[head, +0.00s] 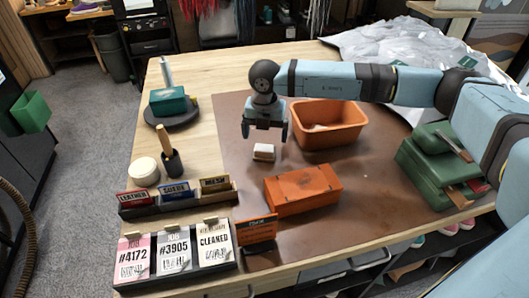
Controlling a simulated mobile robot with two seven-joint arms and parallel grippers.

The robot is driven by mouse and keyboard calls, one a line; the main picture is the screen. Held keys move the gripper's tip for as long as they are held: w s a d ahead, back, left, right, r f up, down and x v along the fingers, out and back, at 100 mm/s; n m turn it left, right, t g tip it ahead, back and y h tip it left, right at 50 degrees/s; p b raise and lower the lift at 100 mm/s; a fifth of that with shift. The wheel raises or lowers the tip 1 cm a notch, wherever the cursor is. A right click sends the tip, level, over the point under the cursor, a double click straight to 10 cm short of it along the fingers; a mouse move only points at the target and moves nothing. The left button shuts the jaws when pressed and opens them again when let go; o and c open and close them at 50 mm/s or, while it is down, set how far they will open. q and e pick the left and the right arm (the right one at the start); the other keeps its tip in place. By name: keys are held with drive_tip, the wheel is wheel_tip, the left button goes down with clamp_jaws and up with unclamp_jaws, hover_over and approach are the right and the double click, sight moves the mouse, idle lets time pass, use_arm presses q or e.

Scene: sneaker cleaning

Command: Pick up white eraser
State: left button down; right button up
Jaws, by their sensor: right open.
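The white eraser (264,152) lies on the brown mat (228,165) near the middle of the table. It is a small white block. My right gripper (264,137) points down just above and behind the eraser, with its fingers apart and nothing seen between them. Whether the fingertips reach down beside the eraser is hard to tell. My left gripper is not in view.
An orange bin (343,132) stands right of the gripper, and an orange box (302,189) lies in front. Green cases (428,170) sit at the right. Label holders (175,255) line the front left. The mat left of the eraser is clear.

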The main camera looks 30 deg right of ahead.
sight(264, 147)
wheel_tip(264, 147, down, 6)
drive_tip(key=shift+w+f, duration=0.15)
drive_tip(key=shift+f, duration=0.1)
drive_tip(key=shift+c, duration=0.4)
drive_tip(key=c, duration=1)
drive_tip(key=shift+r, duration=0.1)
wheel_tip(264, 147, up, 20)
